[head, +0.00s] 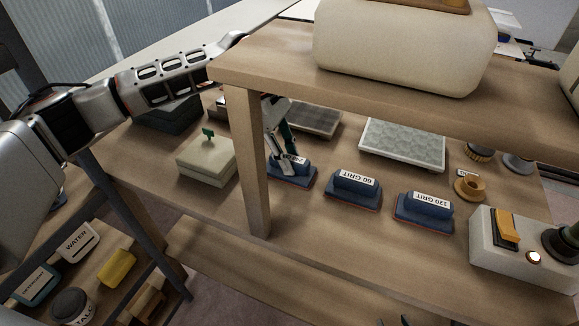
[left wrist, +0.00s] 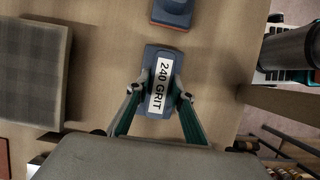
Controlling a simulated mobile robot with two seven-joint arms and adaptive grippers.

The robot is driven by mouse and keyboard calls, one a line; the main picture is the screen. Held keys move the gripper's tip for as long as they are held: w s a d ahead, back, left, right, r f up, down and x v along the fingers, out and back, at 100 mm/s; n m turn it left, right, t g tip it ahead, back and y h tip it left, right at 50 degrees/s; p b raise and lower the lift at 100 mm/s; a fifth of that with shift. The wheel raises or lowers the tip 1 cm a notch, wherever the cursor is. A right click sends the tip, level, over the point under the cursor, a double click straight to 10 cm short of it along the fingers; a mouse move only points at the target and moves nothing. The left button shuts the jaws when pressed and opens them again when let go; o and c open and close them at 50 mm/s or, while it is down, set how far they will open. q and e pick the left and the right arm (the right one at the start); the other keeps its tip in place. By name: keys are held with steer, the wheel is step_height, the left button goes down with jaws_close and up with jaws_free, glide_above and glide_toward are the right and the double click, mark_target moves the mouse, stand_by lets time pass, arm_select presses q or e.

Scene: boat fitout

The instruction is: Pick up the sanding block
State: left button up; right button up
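The sanding block marked 240 GRIT (left wrist: 156,109) is blue with a white label and stands on the lower wooden board. In the head view this block (head: 291,180) is partly covered by my left gripper (head: 288,163). In the left wrist view my left gripper (left wrist: 162,91) has one fingertip on each side of the block's raised handle. I cannot tell whether the fingers press on it. The sanding blocks marked 60 GRIT (head: 353,190) and 120 GRIT (head: 424,211) stand in a row to its right.
A wooden shelf (head: 280,62) with its post (head: 248,160) stands over the board, close to my left arm. A cream box with a green knob (head: 206,160) is left of the post. A grey textured panel (head: 403,144) lies behind the blocks. A switch box (head: 520,262) stands at right.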

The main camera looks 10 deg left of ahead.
mark_target(290, 157)
arm_select(q)
jaws_close()
step_height(290, 157, up, 12)
steer(key=w+a, duration=0.3)
steer(key=a, duration=1.4)
steer(key=shift+w+a, duration=0.2)
steer(key=shift+a, duration=0.2)
steer(key=shift+r, duration=0.1)
